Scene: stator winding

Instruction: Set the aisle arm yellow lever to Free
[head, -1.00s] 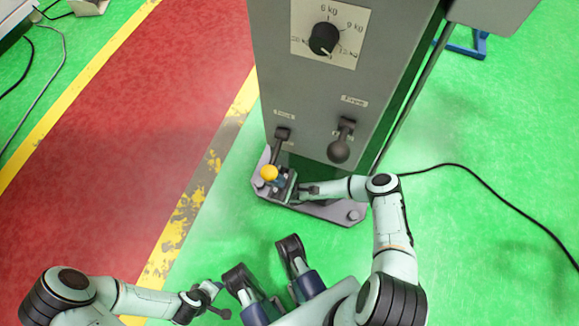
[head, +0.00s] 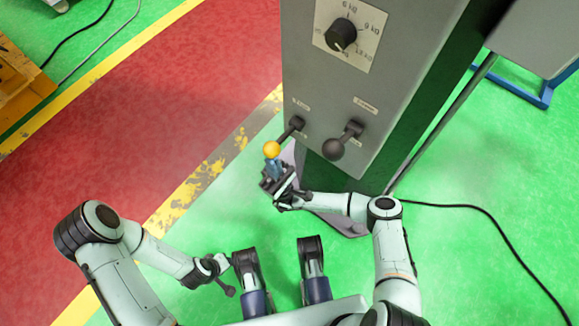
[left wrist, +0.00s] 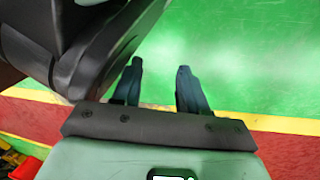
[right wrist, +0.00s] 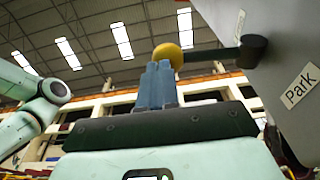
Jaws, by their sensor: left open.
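The yellow ball knob (head: 272,149) tips a dark lever on the left of the grey cabinet's face (head: 385,110). In the head view the lever slants down and left from its pivot. In the right wrist view the yellow knob (right wrist: 168,55) is at the left end of a nearly level rod, with a "Park" label below the pivot. My right gripper (head: 274,168) is just under the knob. Its blue fingers (right wrist: 157,85) are together, with the tips overlapping the knob's lower part; contact looks likely. My left gripper (head: 226,276) is open and empty, away from the cabinet.
A second lever with a dark knob (head: 333,149) is to the right of the yellow one. A dial (head: 341,34) is above. A black cable (head: 480,210) lies on the green floor at right. The red lane (head: 130,120) at left is clear.

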